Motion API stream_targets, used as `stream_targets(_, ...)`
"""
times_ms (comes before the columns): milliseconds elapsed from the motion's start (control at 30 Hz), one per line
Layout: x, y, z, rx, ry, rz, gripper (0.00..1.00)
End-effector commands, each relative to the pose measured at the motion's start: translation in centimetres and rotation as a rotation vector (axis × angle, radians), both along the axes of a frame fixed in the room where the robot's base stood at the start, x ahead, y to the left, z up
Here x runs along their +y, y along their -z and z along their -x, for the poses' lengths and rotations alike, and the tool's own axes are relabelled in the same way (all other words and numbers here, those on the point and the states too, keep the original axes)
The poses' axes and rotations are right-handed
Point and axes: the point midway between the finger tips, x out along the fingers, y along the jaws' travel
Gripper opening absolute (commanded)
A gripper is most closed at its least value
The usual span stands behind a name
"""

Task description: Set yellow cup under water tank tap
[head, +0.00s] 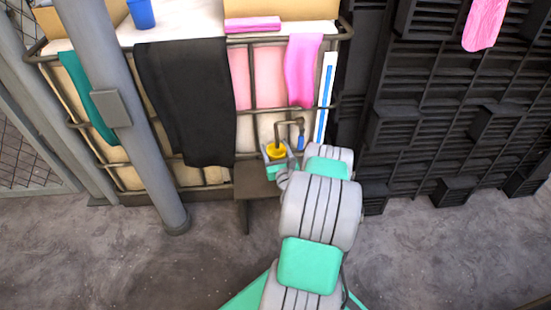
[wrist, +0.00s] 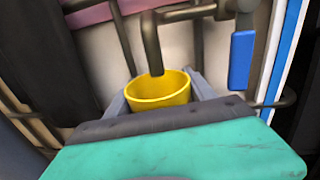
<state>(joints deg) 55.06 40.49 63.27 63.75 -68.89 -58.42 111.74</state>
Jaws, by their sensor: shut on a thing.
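The yellow cup (head: 277,152) is upright between the fingers of my gripper (head: 278,158), close to the front of the water tank (head: 268,122). In the wrist view the cup (wrist: 158,88) shows its open rim, and my gripper (wrist: 160,97) is shut on it from both sides. The tap (head: 279,130) is a dark bent pipe on the tank. In the wrist view the tap's spout (wrist: 153,50) points down and its lower end overlaps the cup's opening. The cup's lower part is hidden by my gripper.
A blue handle (wrist: 241,60) hangs right of the spout. Metal bars (head: 150,60) cage the tank, with a black cloth (head: 187,95) and a pink cloth (head: 301,70) over them. A small dark stand (head: 245,190) is below my gripper. A grey post (head: 135,130) stands left.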

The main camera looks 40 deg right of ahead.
Motion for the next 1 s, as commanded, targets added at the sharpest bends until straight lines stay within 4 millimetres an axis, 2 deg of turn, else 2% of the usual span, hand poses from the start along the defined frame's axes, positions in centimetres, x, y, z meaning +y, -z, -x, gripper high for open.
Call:
stream_targets(33, -0.5, 1.0, -0.1, -0.001, 0.002, 0.000, 0.24)
stream_targets(100, -0.4, 2.6, 0.0, 0.000, 0.001, -0.001, 0.24)
stream_targets(167, -0.4, 3.5, 0.0, 0.000, 0.001, -0.001, 0.24)
stream_targets(567, -0.4, 4.0, -0.1, 0.000, 0.001, 0.000, 0.24)
stream_targets(600, -0.4, 3.8, -0.1, -0.001, 0.001, 0.000, 0.65)
stream_targets(833, -0.4, 3.8, -0.1, 0.000, 0.001, 0.000, 0.84)
stream_targets(1000, -0.4, 3.8, 0.0, 0.000, 0.001, 0.000, 0.85)
